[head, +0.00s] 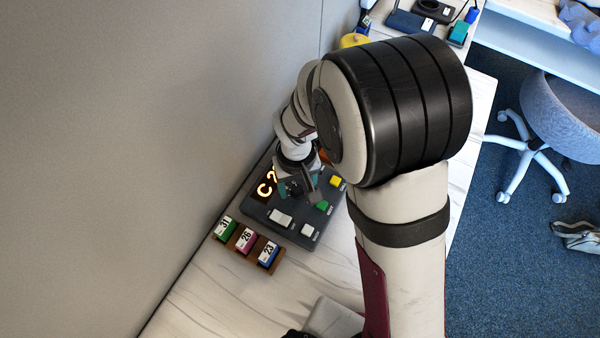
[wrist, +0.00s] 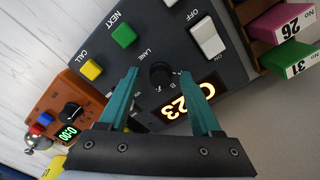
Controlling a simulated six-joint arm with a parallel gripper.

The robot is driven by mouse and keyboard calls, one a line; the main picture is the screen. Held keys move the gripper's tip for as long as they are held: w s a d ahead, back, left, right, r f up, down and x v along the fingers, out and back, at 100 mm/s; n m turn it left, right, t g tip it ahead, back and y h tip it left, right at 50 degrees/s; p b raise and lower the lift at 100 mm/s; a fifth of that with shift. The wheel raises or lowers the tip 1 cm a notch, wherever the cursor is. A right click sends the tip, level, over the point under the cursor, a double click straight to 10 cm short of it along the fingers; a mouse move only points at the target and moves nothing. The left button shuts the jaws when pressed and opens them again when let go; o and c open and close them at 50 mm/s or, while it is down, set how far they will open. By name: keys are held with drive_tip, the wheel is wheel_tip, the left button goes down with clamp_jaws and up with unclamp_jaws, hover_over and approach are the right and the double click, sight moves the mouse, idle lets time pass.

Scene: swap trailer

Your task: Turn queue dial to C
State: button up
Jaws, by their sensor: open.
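The queue dial (wrist: 160,75) is a black knob on a dark console (wrist: 165,32), beside the word LANE. Its pointer is too dark to read. The lit display (wrist: 181,103) shows upside down in the wrist view with 23 legible and its first character partly covered; in the head view the display (head: 264,187) reads C 2, the rest hidden. My gripper (wrist: 164,74) is open, its teal fingers on either side of the dial with gaps to it. Whether they reach down around the knob I cannot tell. In the head view my gripper (head: 297,188) is over the console, hiding the dial.
The console carries a yellow CALL button (wrist: 91,69), a green NEXT button (wrist: 124,36) and a white OFF/ON rocker (wrist: 208,39). Numbered tags in a wooden rack (head: 233,239) stand close by. An orange timer box (wrist: 70,92) is at the console's other side. A wall (head: 110,130) runs behind.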

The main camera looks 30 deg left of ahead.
sight(297, 188)
drive_tip(key=shift+c, duration=0.2)
clamp_jaws()
drive_tip(key=shift+n, duration=0.6)
drive_tip(key=shift+o, duration=0.2)
unclamp_jaws()
wheel_tip(297, 188, up, 16)
